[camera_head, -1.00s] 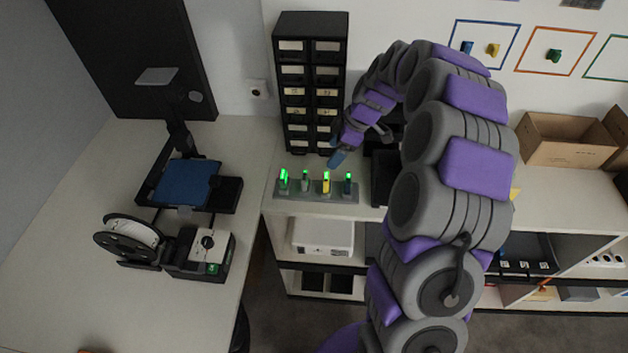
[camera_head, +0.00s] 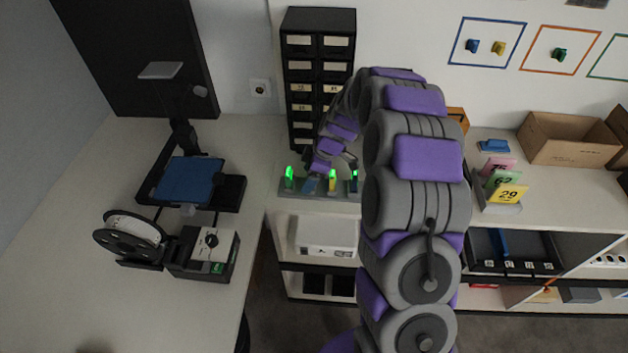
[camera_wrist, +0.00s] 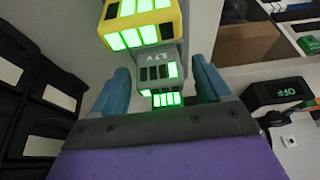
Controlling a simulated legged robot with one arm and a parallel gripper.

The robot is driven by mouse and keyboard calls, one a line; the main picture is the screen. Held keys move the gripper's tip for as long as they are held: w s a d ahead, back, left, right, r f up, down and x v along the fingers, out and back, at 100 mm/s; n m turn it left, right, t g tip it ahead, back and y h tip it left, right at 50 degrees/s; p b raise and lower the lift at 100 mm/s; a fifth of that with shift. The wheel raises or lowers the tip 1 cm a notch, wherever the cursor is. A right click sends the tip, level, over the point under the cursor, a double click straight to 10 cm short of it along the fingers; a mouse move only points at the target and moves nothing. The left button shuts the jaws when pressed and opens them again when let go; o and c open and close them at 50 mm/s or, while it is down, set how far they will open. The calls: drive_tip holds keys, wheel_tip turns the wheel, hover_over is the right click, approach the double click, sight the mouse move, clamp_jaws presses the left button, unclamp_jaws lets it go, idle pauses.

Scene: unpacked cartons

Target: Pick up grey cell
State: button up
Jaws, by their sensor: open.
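The grey cell (camera_wrist: 158,68) shows in the wrist view with lit green bars, between the two blue fingers of my gripper (camera_wrist: 160,84). The fingers are open, one on each side of it, with visible gaps. In the head view, my gripper (camera_head: 319,182) is over the charging rack (camera_head: 342,196) and hides the grey cell. The yellow cell (camera_wrist: 140,25) is close above the grey one in the wrist view; it also shows in the head view (camera_head: 332,181). A green-lit cell (camera_head: 289,178) stands at the rack's left end, a blue one (camera_head: 354,181) at its right.
A black drawer cabinet (camera_head: 318,70) stands behind the rack. A 3D printer (camera_head: 188,180) is on the left table. Numbered cards (camera_head: 508,193) and an open carton (camera_head: 563,140) are on the right shelf top. A white box (camera_head: 324,236) is below.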

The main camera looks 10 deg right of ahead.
drive_tip(key=shift+a, duration=1.2)
drive_tip(key=shift+d, duration=0.2)
drive_tip(key=shift+c, duration=0.7)
drive_tip(key=d, duration=0.4)
drive_tip(key=shift+d+r, duration=0.1)
drive_tip(key=shift+d, duration=0.05)
drive_tip(key=c, duration=0.5)
drive_tip(key=shift+d, duration=0.1)
drive_tip(key=shift+c, duration=0.5)
drive_tip(key=shift+s+a+r, duration=0.1)
drive_tip(key=shift+a, duration=0.15)
drive_tip(key=shift+c, duration=0.7)
drive_tip(key=shift+a, duration=1)
drive_tip(key=c, duration=0.3)
drive_tip(key=shift+a, duration=0.1)
drive_tip(key=shift+c, duration=0.7)
drive_tip(key=shift+d, duration=0.25)
drive_tip(key=shift+c, duration=0.3)
wheel_tip(320, 180, up, 9)
drive_tip(key=shift+a+f+p, duration=0.1)
drive_tip(key=shift+p, duration=0.85)
drive_tip(key=shift+d+r, duration=0.25)
drive_tip(key=shift+r, duration=0.25)
drive_tip(key=shift+a+f, duration=0.1)
drive_tip(key=shift+a, duration=0.05)
